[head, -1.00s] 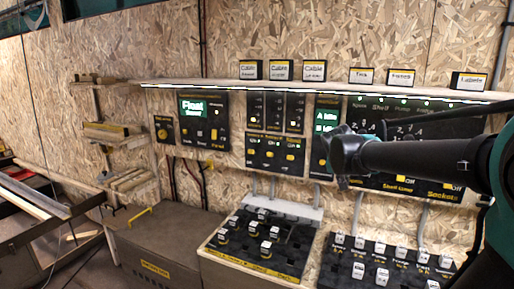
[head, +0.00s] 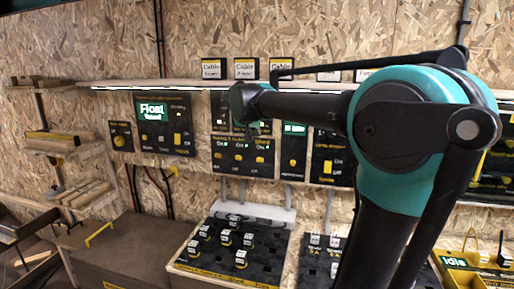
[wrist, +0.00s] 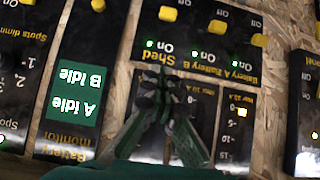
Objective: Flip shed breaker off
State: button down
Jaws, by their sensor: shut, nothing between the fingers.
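The breaker panel (head: 243,172) is a black plate on the chipboard wall with three yellow switches. In the wrist view, which is upside down, the Shed label is at the left end of the row. The shed breaker's yellow switch (wrist: 168,14) is near the top edge, with "On" and a lit green lamp below it. The same switch is at the panel's right end in the head view (head: 260,160). My gripper (wrist: 158,80) is shut and empty. Its fingertips appear just below the Shed label in the wrist view, apart from the switch; contact with the panel cannot be told.
Two similar switches, the Battery breakers (wrist: 217,27), sit beside it with lit green lamps. The battery monitor (wrist: 75,95) reads "A Idle, B Idle". A lit shelf (head: 170,87) runs above the panels. A board of labelled blocks (head: 230,245) stands below.

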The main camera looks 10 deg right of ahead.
send_over(260, 159)
jog(key=w, duration=0.1)
jog(key=f, duration=0.6)
jog(key=shift+w+d+f, duration=0.1)
jog(key=shift+d+f, duration=0.15)
jog(key=shift+s+a+f, duration=0.15)
jog(key=shift+s+f, duration=0.2)
jog(key=shift+f, duration=0.2)
jog(key=shift+s+a+f, duration=0.1)
jog(key=shift+s+f, duration=0.2)
jog(key=shift+f, duration=0.2)
jog(key=shift+s+a+f, duration=0.1)
jog(key=shift+s+f, duration=0.1)
jog(key=shift+f, duration=0.35)
jog(key=shift+s+f+t, duration=0.2)
jog(key=shift+t, duration=0.1)
